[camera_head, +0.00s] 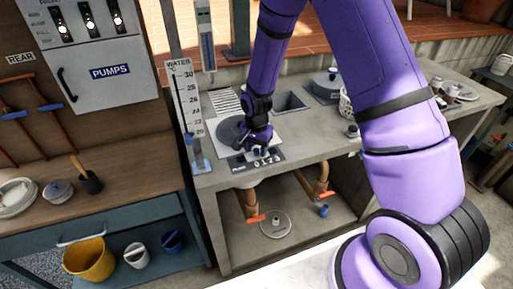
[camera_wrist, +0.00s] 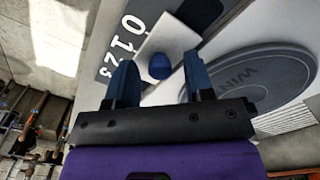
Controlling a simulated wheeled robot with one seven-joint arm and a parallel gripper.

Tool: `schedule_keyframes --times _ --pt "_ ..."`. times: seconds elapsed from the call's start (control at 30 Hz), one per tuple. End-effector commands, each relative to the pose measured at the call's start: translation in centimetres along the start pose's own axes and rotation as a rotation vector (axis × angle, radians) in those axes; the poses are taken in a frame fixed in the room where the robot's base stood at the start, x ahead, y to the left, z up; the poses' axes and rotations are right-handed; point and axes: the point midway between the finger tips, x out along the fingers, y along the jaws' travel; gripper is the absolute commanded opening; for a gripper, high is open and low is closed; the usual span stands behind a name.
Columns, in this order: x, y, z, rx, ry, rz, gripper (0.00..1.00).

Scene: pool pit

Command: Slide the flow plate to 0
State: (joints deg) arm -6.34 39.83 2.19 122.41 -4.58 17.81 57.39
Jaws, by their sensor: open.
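The flow plate (camera_wrist: 150,50) is a pale plate with a round blue knob (camera_wrist: 160,66), in the wrist view. It lies beside a dark scale strip marked 0, 1, 2, 3 (camera_wrist: 122,45). I cannot tell which number the plate stands at. My gripper (camera_wrist: 160,72) is open, with one blue finger on each side of the knob in the picture. Gaps show on both sides, and contact is not visible. In the head view my gripper (camera_head: 259,147) is low over the dark scale panel (camera_head: 264,162) near the counter's front edge, hiding most of the plate.
A grey round lid (camera_wrist: 255,78) lies close to the right finger. A white temperature board (camera_head: 185,100) stands left of the panel. Orange-handled valves (camera_head: 256,218) are below the counter.

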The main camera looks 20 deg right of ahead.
Motion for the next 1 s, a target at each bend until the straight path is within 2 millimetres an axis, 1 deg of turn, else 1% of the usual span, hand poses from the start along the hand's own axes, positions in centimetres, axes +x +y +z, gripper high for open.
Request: schedule_keyframes --times 0.1,0.13,0.33,0.57,0.8,0.9,1.0 --pt "0.0 0.0 0.0 0.000 0.000 0.000 0.48" --pt "0.0 0.0 0.0 0.000 0.000 0.000 0.46" --pt "0.0 0.0 0.0 0.000 0.000 0.000 0.00" --pt "0.0 -0.3 0.3 -0.002 0.000 0.000 0.00" --pt "-0.1 -2.6 2.6 -0.004 0.000 0.000 0.00" --pt "-0.1 -3.4 3.3 -0.004 0.000 0.000 0.00" --pt "-0.1 -3.8 3.7 -0.001 0.000 -0.001 0.00"
